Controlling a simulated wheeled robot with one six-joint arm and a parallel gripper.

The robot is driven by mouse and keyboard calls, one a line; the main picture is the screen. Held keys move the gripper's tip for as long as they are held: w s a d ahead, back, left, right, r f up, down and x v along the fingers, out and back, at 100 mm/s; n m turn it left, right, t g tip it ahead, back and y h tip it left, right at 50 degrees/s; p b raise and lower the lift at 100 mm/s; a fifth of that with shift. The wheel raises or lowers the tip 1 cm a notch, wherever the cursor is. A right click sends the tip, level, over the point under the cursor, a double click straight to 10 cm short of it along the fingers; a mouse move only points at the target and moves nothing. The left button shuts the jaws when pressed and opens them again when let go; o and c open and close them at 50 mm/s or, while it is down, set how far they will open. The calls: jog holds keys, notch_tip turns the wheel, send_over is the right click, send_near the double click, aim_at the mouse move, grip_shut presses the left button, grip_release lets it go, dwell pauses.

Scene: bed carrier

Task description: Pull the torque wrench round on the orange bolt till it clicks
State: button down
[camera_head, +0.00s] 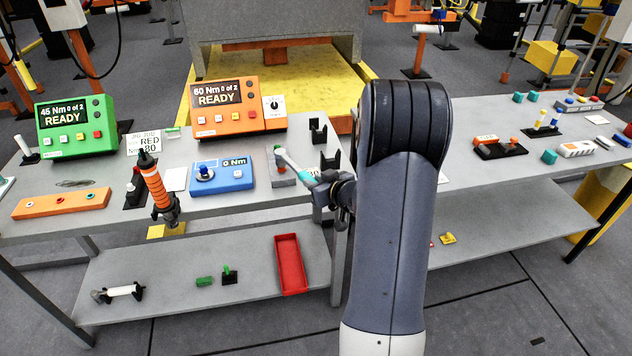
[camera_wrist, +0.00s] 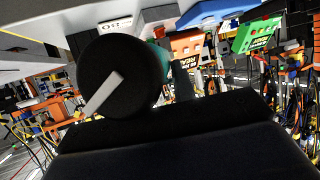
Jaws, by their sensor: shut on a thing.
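My gripper (camera_head: 335,191) is shut on the torque wrench (camera_head: 294,164), which shows a pale grey shaft and a teal band. In the head view the wrench slants up and left from my gripper, its far end over a small grey block with red on it. Whether it touches the block, I cannot tell. In the wrist view a black round end with a white mark (camera_wrist: 122,78), likely the wrench handle, fills the middle. An orange bar (camera_head: 100,201) with several small round fittings lies at the left; which one is the orange bolt is too small to tell.
A blue unit (camera_head: 235,181) reads 0 Nm. Behind it are an orange box (camera_head: 238,122) reading "60 Nm 0 of 2 READY" and a green box (camera_head: 75,141) reading "45 Nm 0 of 2 READY". An orange-and-black tool (camera_head: 156,187) stands left. Black holders (camera_head: 330,160) rise near my gripper.

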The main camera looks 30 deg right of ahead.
jog(key=shift+f+b, duration=0.5)
jog(key=shift+f, duration=0.15)
dwell(1.2)
jog(key=shift+a+m+h+b, duration=0.65)
jog(key=shift+a+b, duration=0.4)
jog(key=shift+b, duration=0.65)
dwell(0.6)
jog(key=shift+d+r+p, duration=0.15)
jog(key=shift+d+p, duration=0.05)
jog(key=shift+p, duration=0.25)
jog(key=shift+d+n+y+p, duration=0.45)
jog(key=shift+d+n+p, duration=0.1)
jog(key=shift+p, duration=0.45)
jog(key=shift+r+p, duration=2.75)
jog(key=shift+r, duration=0.2)
jog(key=shift+d, duration=0.1)
